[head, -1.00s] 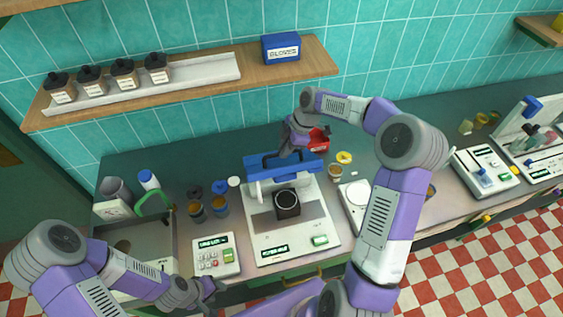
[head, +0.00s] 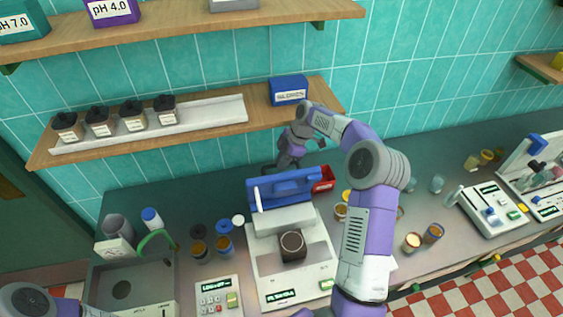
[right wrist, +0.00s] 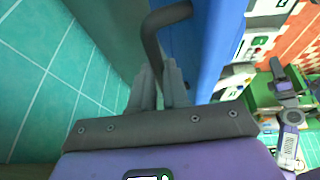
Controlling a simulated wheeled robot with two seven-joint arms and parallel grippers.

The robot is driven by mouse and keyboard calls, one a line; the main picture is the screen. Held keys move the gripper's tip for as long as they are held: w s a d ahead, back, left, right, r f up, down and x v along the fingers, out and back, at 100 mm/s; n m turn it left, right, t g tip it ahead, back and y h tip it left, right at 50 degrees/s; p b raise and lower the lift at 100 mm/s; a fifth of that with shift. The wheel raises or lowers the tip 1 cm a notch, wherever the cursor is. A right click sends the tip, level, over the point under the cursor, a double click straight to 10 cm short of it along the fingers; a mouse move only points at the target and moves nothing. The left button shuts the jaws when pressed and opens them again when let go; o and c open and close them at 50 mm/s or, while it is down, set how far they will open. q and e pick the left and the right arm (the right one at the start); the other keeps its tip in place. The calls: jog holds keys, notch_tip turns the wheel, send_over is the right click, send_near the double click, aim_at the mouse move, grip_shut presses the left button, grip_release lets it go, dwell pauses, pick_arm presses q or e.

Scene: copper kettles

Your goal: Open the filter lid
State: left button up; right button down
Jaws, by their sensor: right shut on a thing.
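The filter machine (head: 259,262) is a white box with a dark cup (head: 292,245) on it. Its blue lid (head: 290,188) stands tilted up at the back; in the right wrist view the blue lid (right wrist: 196,55) fills the middle. My right gripper (head: 277,168) is behind the lid, its fingertips partly hidden. In the right wrist view its fingers (right wrist: 160,82) are shut on a dark bent handle (right wrist: 152,42) beside the lid. My left gripper is outside the head view; what looks like it (right wrist: 280,72) shows small at the right of the wrist view, its jaws unclear.
A wooden shelf (head: 225,114) with dark-capped bottles and a blue gloves box (head: 288,90) hangs above. A red box (head: 323,179) is right of the lid. Jars (head: 224,245), a keypad device (head: 217,297) and a sink (head: 104,280) are left of the machine.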

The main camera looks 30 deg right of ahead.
jog(key=shift+s+f, duration=0.25)
jog(key=shift+f, duration=0.25)
jog(key=c, duration=1.4)
grip_release()
jog(key=shift+o, duration=1.4)
jog(key=shift+w, duration=0.3)
jog(key=shift+r, duration=0.15)
jog(key=shift+r, duration=0.1)
jog(key=shift+s+r, duration=0.1)
jog(key=shift+r, duration=0.05)
jog(key=v, duration=0.7)
jog(key=shift+d+b, duration=0.1)
jog(key=shift+b, duration=0.25)
